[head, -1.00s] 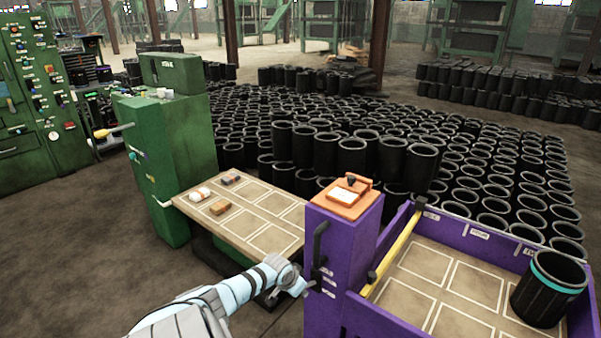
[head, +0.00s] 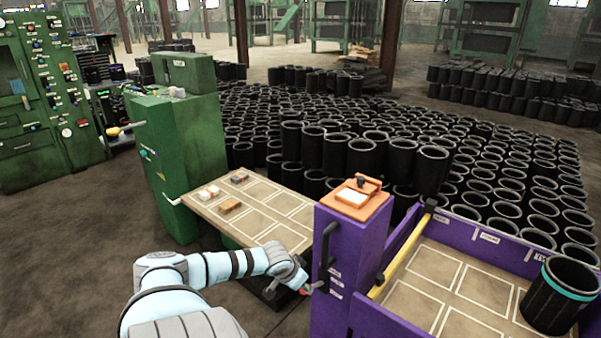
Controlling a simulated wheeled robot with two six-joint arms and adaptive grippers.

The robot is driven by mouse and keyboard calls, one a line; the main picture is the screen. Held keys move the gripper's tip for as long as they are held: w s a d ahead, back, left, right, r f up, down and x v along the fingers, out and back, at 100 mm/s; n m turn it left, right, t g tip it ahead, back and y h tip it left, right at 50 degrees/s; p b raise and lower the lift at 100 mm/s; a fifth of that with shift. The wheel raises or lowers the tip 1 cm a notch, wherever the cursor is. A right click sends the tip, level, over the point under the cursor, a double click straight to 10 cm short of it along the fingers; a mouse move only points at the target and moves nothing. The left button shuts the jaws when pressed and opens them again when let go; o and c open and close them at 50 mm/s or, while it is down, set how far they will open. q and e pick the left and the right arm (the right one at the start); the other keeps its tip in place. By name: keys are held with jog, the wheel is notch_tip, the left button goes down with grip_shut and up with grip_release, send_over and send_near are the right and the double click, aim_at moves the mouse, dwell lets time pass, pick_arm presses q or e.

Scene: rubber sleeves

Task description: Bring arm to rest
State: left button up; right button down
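One arm shows, a pale blue and grey one coming in from the bottom left, which I take as my left. Its gripper (head: 306,289) is at the left side of the purple cabinet (head: 352,270), low and below the black handle (head: 327,243). The fingers are small and seen from behind, so I cannot tell whether they are open or shut, or whether they touch the cabinet. Nothing clearly shows in them. My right arm and gripper are out of view.
A tan board (head: 262,232) with small blocks adjoins the green cabinet (head: 180,160). A purple-walled bin (head: 480,237) has a yellow bar (head: 405,255) and a black sleeve with a teal band (head: 562,296). Many black sleeves (head: 350,120) fill the floor behind. Open floor lies at left.

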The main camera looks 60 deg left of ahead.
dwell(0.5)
pick_arm(q)
jog(key=s+d+f+g+p, duration=0.1)
jog(key=s+d+f+p, duration=0.15)
jog(key=s+f, duration=0.6)
jog(key=s+d+f+g+p, duration=0.1)
jog(key=s+d+f, duration=0.3)
jog(key=s+f, duration=0.45)
jog(key=s+d+f+m, duration=0.1)
jog(key=s+d+f, duration=0.2)
jog(key=d, duration=0.4)
jog(key=s+d+f+m+g+h+p, duration=0.1)
jog(key=s+d+f, duration=0.2)
jog(key=s+d, duration=0.2)
jog(key=s+d+f+m+g+h, duration=0.1)
jog(key=s+d+f, duration=0.2)
jog(key=d, duration=0.6)
jog(key=shift+s+d+f+p, duration=0.3)
jog(key=shift+s+f, duration=0.05)
jog(key=shift+s, duration=0.15)
